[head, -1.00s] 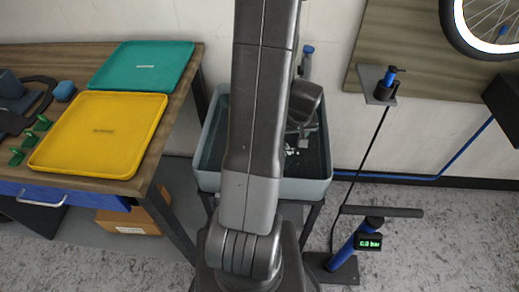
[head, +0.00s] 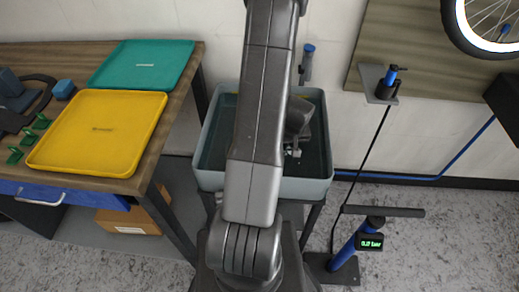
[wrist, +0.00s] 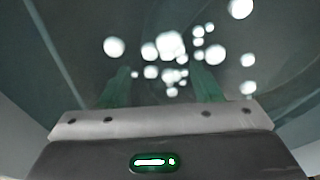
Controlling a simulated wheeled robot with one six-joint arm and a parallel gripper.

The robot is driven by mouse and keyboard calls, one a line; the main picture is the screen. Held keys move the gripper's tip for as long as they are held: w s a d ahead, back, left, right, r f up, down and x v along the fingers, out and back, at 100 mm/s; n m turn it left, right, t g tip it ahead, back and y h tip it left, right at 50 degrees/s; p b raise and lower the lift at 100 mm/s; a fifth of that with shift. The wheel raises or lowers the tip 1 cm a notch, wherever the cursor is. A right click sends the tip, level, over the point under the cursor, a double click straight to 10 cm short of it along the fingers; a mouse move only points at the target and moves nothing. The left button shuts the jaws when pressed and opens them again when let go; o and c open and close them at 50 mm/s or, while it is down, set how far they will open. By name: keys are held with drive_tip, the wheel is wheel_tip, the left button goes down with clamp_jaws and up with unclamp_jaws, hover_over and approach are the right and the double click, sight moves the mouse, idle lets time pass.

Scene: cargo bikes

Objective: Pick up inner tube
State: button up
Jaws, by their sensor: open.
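I cannot make out the inner tube with certainty. A grey tub (head: 318,187) with dark, water-like contents stands in the middle of the head view, partly hidden behind my arm. My gripper (wrist: 163,78) reaches down into the tub; its two greenish fingers stand apart in the wrist view. White bubbles (wrist: 168,45) cluster between and beyond the fingers. Nothing is clearly held between them. In the head view my gripper (head: 292,152) is small and its fingers are hard to make out.
A workbench at left holds a yellow tray (head: 100,135), a teal tray (head: 142,66) and small green parts (head: 28,140). A blue floor pump (head: 347,250) stands right of the tub. A wheel (head: 490,25) hangs at upper right. Grey floor lies in front.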

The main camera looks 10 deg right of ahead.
drive_tip(key=c, duration=1.1)
drive_tip(key=shift+r, duration=0.15)
